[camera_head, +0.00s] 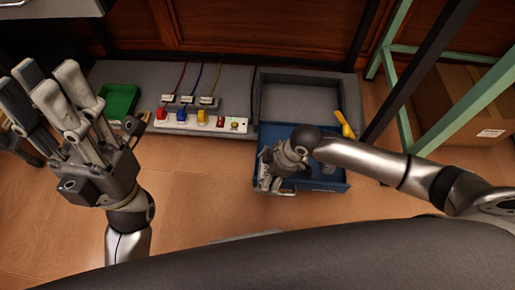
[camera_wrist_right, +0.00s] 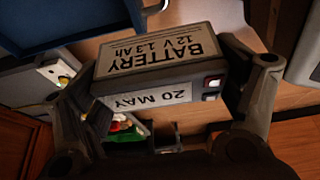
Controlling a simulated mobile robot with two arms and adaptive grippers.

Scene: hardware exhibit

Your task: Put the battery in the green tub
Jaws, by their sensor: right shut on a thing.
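The battery (camera_wrist_right: 160,62), a dark block with a pale label reading "BATTERY 12 V 1.3 Ah", is between the fingers of my right gripper (camera_wrist_right: 165,95) in the right wrist view. The gripper is shut on it. In the head view my right gripper (camera_head: 272,182) is at the left part of the blue tray; the battery is not clearly distinguishable there. The green tub (camera_head: 119,101) stands at the left on the grey board, well left of my right gripper. My left gripper (camera_head: 50,84) is raised near it in the picture, fingers spread, open and empty.
A white power strip (camera_head: 195,123) with coloured plugs and cables lies between the tub and the blue tray (camera_head: 328,186). A yellow-handled tool (camera_head: 344,122) is at the tray's back right. Green and black frame posts and a cardboard box (camera_head: 462,105) stand right.

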